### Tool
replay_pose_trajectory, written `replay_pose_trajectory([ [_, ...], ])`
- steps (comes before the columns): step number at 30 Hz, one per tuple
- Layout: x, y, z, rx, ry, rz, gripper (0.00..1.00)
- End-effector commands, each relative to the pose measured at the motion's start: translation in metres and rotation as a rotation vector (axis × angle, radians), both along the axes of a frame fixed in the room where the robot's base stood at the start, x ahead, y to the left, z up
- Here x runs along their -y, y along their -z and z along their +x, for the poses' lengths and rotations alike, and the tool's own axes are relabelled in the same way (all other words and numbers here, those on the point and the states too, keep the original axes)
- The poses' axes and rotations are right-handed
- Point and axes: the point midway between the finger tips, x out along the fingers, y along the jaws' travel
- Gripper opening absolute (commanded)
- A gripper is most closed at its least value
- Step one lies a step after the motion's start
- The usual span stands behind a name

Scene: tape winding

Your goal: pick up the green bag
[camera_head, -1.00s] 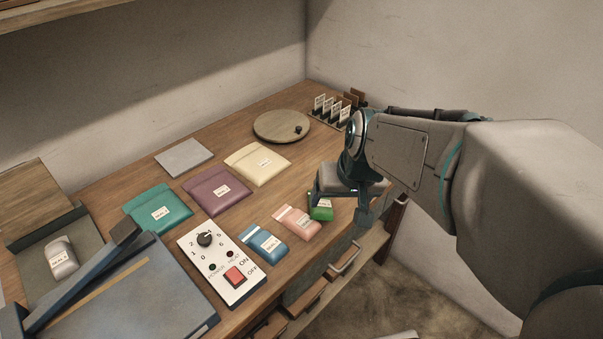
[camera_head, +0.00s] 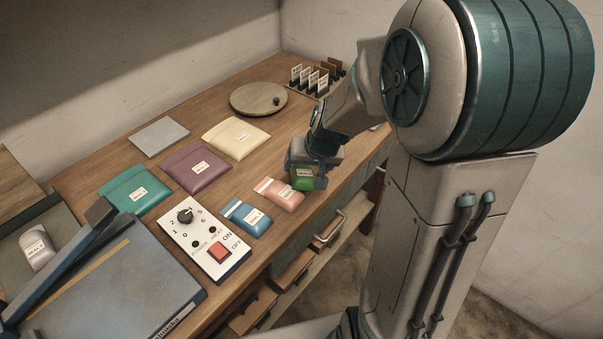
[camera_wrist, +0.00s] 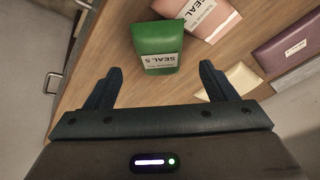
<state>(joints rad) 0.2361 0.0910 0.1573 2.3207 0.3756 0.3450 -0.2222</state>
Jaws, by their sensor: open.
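The green bag (camera_head: 302,177) lies on the wooden desk near its front edge, at the right end of a row of small bags. In the wrist view the green bag (camera_wrist: 158,48) has a white label reading SEAL 5 and lies just beyond the fingertips, roughly between their lines. My gripper (camera_wrist: 158,78) is open and empty, with its fingers spread wider than the bag. In the head view my gripper (camera_head: 310,172) is close over the bag and hides part of it.
A pink bag (camera_head: 279,194) lies close to the left of the green one, then a blue bag (camera_head: 246,218). A white control box (camera_head: 206,240), larger pouches and a round wooden board (camera_head: 258,99) are farther left and back. Drawers with handles (camera_head: 330,228) are below the edge.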

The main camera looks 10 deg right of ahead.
Motion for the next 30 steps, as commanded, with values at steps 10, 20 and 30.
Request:
replay_pose_trajectory([
  [10,-0.004,0.025,0.014,-0.005,0.000,0.002,0.78],
  [20,-0.006,0.047,0.025,0.000,0.000,0.000,0.78],
  [30,-0.006,0.047,0.025,0.001,-0.001,-0.001,0.42],
])
